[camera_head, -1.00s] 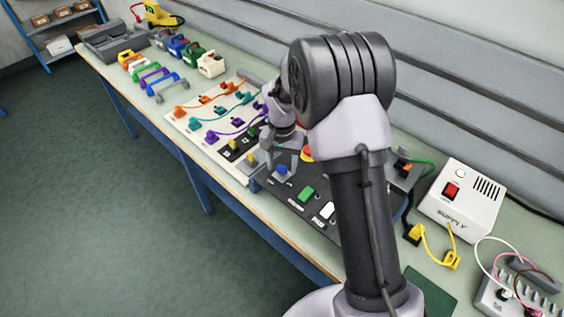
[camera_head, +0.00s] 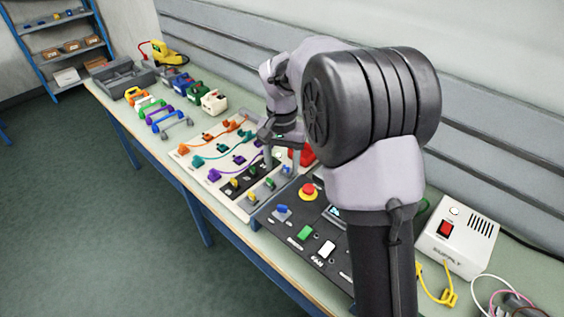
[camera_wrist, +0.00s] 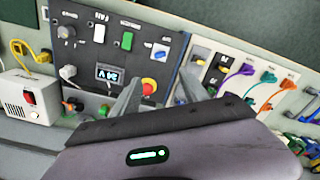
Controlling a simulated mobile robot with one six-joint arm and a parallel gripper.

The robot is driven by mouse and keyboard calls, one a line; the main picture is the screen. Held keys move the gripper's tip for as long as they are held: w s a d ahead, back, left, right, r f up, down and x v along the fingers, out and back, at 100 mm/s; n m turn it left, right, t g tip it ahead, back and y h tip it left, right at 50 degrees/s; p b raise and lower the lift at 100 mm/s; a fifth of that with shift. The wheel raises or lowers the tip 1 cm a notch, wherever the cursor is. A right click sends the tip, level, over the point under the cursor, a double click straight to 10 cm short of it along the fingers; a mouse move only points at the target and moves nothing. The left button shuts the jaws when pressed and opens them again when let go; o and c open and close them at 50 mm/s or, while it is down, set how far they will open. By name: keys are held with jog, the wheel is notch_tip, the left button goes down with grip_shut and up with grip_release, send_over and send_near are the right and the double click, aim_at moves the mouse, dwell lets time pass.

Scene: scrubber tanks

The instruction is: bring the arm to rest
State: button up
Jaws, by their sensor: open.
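My arm stands large at the right of the head view, bent over the bench. My gripper (camera_head: 281,152) is open and empty, fingers pointing down, above the seam between the white cable board (camera_head: 205,180) and the black control panel (camera_head: 268,217). In the wrist view my gripper (camera_wrist: 163,88) shows two spread grey fingers with nothing between them. The red emergency button (camera_wrist: 149,86) and the blue switch (camera_wrist: 160,52) on the panel appear near the left finger. No contact with them is visible.
The bench carries a green button (camera_head: 304,233), a white switch (camera_head: 327,249), a white supply box (camera_head: 458,238) and colored plugs with cables. Handles, padlocks and a grey toolbox (camera_head: 122,79) stand further left. The floor left of the bench is clear.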

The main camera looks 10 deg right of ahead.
jog(key=s+a+r+t+b, duration=0.1)
jog(key=s+r+b, duration=0.15)
jog(key=s, duration=0.25)
jog(key=s+r+t+y+b, duration=0.1)
jog(key=s+b, duration=0.2)
jog(key=s, duration=0.3)
jog(key=s+a+r+t+b, duration=0.1)
jog(key=s+r+b, duration=0.1)
jog(key=s, duration=0.3)
jog(key=s+a+f+n+t+y+b, duration=0.1)
jog(key=s+f+b, duration=0.3)
jog(key=s, duration=0.7)
jog(key=shift+s+a+f+t, duration=0.35)
jog(key=shift+f+t, duration=0.45)
jog(key=shift+t, duration=0.1)
